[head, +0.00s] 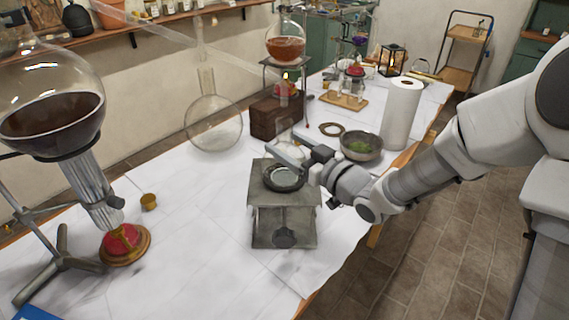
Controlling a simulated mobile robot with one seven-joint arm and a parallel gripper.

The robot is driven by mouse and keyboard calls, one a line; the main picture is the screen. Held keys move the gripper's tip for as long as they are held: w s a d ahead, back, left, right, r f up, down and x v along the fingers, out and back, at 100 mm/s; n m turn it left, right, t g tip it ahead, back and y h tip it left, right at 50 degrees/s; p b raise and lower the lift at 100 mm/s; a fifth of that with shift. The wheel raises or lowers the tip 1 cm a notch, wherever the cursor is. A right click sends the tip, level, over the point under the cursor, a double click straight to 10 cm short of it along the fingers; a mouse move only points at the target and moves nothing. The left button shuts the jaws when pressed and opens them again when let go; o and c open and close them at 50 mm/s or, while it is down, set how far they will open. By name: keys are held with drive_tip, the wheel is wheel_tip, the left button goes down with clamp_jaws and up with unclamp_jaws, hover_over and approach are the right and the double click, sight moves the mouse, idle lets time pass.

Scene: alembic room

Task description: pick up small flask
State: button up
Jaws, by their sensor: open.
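A small clear glass flask (284,126) shows just behind my gripper, its narrow neck rising in front of a dark wooden box. Its lower part is hidden by my gripper, and it seems to stand at the grey metal stand (283,212). A round dark-rimmed dish (285,180) sits on top of the stand. My gripper (283,150) is open, above the dish and close to the flask's near side. I cannot tell whether the flask is between the fingers or whether they touch it.
A large round flask (213,126) stands left of the stand. A bigger flask with dark liquid (50,121) is at far left above a red burner (124,243). The front-left white tabletop is mostly clear.

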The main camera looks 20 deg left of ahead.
drive_tip(key=x, duration=0.4)
drive_tip(key=shift+w+a+r, duration=0.1)
drive_tip(key=shift+w+a, duration=0.15)
drive_tip(key=shift+a, duration=0.05)
clamp_jaws()
idle(1.1)
